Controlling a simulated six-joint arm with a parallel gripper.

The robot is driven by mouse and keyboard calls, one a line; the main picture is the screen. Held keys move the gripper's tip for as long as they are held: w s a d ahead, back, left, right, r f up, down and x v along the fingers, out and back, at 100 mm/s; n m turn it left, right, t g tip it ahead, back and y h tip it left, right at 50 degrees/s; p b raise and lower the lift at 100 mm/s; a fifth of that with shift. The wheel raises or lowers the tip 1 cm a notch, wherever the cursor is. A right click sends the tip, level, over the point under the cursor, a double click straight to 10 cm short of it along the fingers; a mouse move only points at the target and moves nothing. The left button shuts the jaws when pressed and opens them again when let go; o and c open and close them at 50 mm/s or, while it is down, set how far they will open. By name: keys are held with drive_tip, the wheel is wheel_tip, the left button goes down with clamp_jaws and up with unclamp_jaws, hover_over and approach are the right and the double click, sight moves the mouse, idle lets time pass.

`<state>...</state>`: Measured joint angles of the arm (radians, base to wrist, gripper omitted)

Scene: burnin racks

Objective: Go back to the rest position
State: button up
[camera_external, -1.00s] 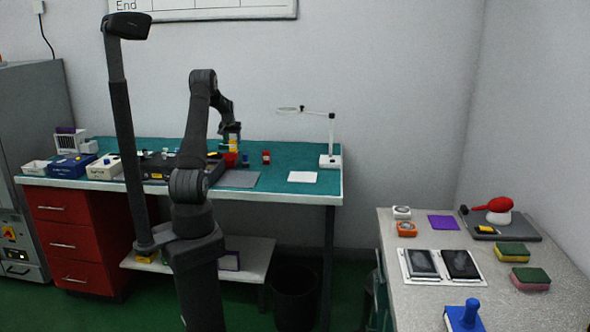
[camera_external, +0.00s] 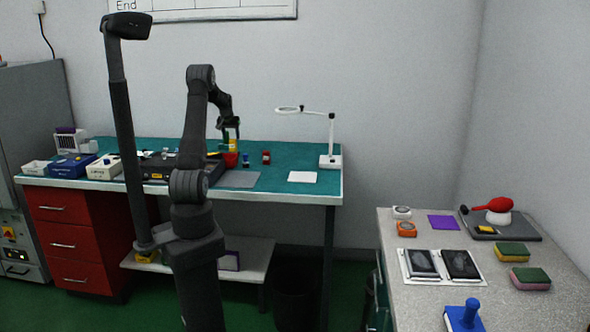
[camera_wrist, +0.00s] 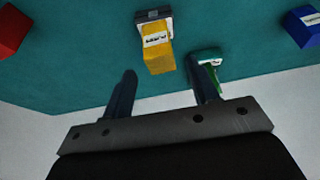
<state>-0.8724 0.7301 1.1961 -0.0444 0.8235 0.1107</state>
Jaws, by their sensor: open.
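My gripper (camera_external: 230,124) hangs over the back of the teal bench (camera_external: 290,155) in the external view. In the wrist view its two fingers (camera_wrist: 163,82) are spread apart with nothing held between them. A yellow block-like item with a dark end and a label (camera_wrist: 158,55) lies beyond the fingertips, apart from them. A green item (camera_wrist: 207,58) shows beside the right finger; I cannot tell whether they touch. Red (camera_wrist: 11,30) and blue (camera_wrist: 301,27) items stand at either side.
A magnifier lamp (camera_external: 331,145) stands right of my gripper. A red bin (camera_external: 231,160) is below it. Small boxes (camera_external: 104,167) line the bench's left side. A grey side table (camera_external: 410,295) at right holds sponges and dark panels.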

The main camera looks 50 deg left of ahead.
sight(232, 140)
drive_tip(key=x, duration=0.5)
drive_tip(key=shift+f, duration=0.2)
drive_tip(key=shift+w+a+r, duration=0.1)
drive_tip(key=shift+r, duration=0.05)
wheel_tip(232, 140, up, 4)
drive_tip(key=shift+f, duration=0.15)
drive_tip(key=w+d+r, duration=0.3)
drive_tip(key=d+r, duration=0.4)
drive_tip(key=d, duration=0.4)
drive_tip(key=w+a+f+m, duration=0.1)
drive_tip(key=w+a+f, duration=0.4)
drive_tip(key=w+a, duration=0.5)
drive_tip(key=f, duration=0.8)
drive_tip(key=shift+s+d+f, duration=0.2)
drive_tip(key=shift+d+f, duration=0.05)
drive_tip(key=shift+f, duration=0.15)
